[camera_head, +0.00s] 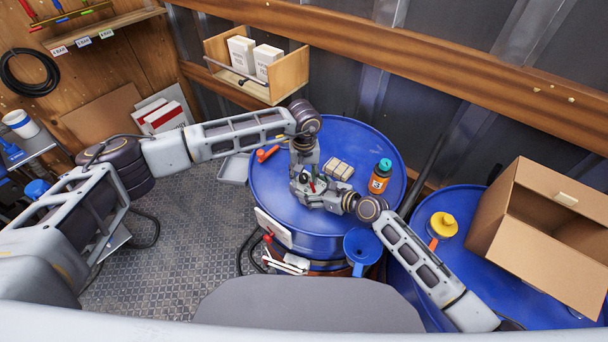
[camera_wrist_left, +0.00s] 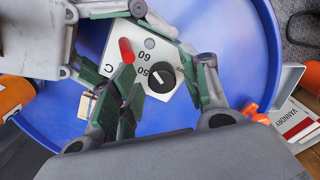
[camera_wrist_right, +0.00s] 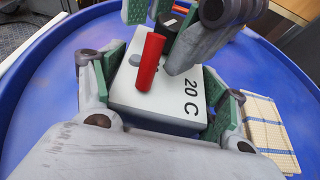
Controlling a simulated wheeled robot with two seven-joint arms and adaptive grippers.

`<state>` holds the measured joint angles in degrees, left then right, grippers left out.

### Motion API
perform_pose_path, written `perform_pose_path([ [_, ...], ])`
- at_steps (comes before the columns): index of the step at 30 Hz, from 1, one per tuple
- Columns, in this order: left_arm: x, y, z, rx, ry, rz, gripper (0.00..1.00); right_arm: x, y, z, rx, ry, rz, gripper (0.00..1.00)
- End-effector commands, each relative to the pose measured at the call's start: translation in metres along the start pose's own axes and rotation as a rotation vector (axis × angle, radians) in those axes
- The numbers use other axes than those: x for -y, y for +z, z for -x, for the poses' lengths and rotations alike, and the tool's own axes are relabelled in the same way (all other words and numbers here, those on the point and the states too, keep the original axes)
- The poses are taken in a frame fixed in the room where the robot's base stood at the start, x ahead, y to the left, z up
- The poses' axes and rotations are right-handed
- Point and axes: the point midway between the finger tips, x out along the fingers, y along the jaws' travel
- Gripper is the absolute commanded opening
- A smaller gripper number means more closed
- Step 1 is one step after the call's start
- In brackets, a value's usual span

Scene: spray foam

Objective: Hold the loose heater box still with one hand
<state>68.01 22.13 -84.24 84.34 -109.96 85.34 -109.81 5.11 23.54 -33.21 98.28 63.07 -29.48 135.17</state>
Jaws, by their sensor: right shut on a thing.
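The heater box, a white block with printed numbers, a black dial and a red peg, lies on the blue drum top. It shows in the left wrist view (camera_wrist_left: 150,48) and the right wrist view (camera_wrist_right: 130,95); in the head view the grippers largely hide it. My right gripper (camera_wrist_right: 165,95) is shut on the box, a green-padded finger on each side. My left gripper (camera_wrist_left: 160,95) is over the box, its fingers open and apart on either side of the black dial (camera_wrist_left: 161,78). The red peg (camera_wrist_right: 149,62) stands up beside the left fingers.
A second drum (camera_head: 455,275) at right bears a yellow-topped item (camera_head: 443,225) and an open cardboard box (camera_head: 545,240). A blue funnel (camera_head: 362,245) is in front.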

Motion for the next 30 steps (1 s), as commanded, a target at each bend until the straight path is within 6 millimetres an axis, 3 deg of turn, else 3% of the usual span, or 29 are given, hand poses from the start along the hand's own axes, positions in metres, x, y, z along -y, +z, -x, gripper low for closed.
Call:
perform_pose_path([
  [1,-0.0001,0.0,-0.0001,0.0,0.0,0.0,0.35,-0.0023,-0.0041,-0.0007,-0.007,0.004,-0.002,0.36],
  [9,-0.0004,0.0,0.0002,0.0,0.001,0.0,0.03,-0.0023,-0.004,-0.0007,-0.007,0.004,-0.002,0.36],
  [20,-0.0013,0.0,0.0006,-0.001,0.003,0.034,0.02,-0.0026,-0.0038,-0.0008,-0.006,0.005,-0.001,0.36],
  [30,-0.0027,-0.0002,0.0012,-0.002,0.004,0.19,0.02,-0.0029,-0.0036,-0.0009,-0.006,0.005,-0.001,0.36],
])
